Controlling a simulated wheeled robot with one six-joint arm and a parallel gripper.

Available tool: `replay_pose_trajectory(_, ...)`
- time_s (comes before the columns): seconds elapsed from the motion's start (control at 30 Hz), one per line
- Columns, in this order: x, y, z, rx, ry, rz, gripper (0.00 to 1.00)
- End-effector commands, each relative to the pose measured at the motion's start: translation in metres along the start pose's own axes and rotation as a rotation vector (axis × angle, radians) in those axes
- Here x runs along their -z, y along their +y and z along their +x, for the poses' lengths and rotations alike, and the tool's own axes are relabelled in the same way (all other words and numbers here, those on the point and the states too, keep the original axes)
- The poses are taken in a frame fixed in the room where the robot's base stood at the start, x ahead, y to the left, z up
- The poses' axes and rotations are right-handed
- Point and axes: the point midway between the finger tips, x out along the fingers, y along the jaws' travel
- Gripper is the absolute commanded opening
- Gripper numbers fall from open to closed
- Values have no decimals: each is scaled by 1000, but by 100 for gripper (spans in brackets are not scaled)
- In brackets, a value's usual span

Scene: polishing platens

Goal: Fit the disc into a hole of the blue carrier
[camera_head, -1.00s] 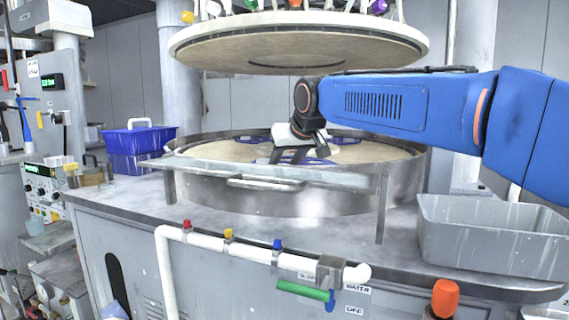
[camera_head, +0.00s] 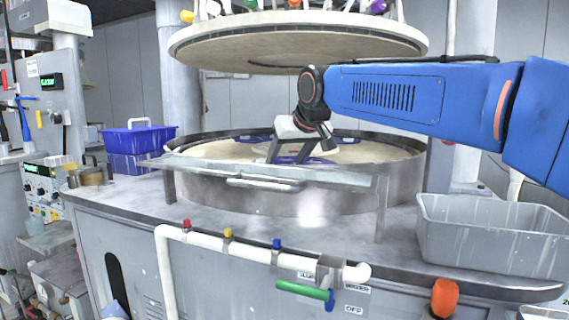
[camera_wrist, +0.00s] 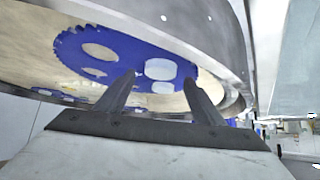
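The blue toothed carrier (camera_wrist: 125,52) lies on the tan platen, inside the metal rim, in the wrist view. One of its holes shows the tan platen. Two other holes show pale grey-white faces, a pale disc (camera_wrist: 160,69) and a second pale one (camera_wrist: 164,87); they look seated in the holes. My gripper (camera_wrist: 160,80) is open, its two dark fingers well apart, with nothing visibly clamped between them. In the head view my gripper (camera_head: 302,148) points down over the platen, partly hiding the blue carrier (camera_head: 292,159). The exact fingertip height is unclear.
The upper platen (camera_head: 300,45) hangs above my arm. The metal rim (camera_head: 250,202) and a front shelf with a handle (camera_head: 265,184) bound the lower platen. A grey bin (camera_head: 490,245) stands at right, a blue basket (camera_head: 135,150) at left.

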Motion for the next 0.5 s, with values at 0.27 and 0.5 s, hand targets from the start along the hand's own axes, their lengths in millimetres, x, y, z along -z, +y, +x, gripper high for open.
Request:
replay_pose_trajectory(0.27,2,0,-57,0,6,0,61)
replay_pose_trajectory(0.5,1,0,-86,0,5,0,61)
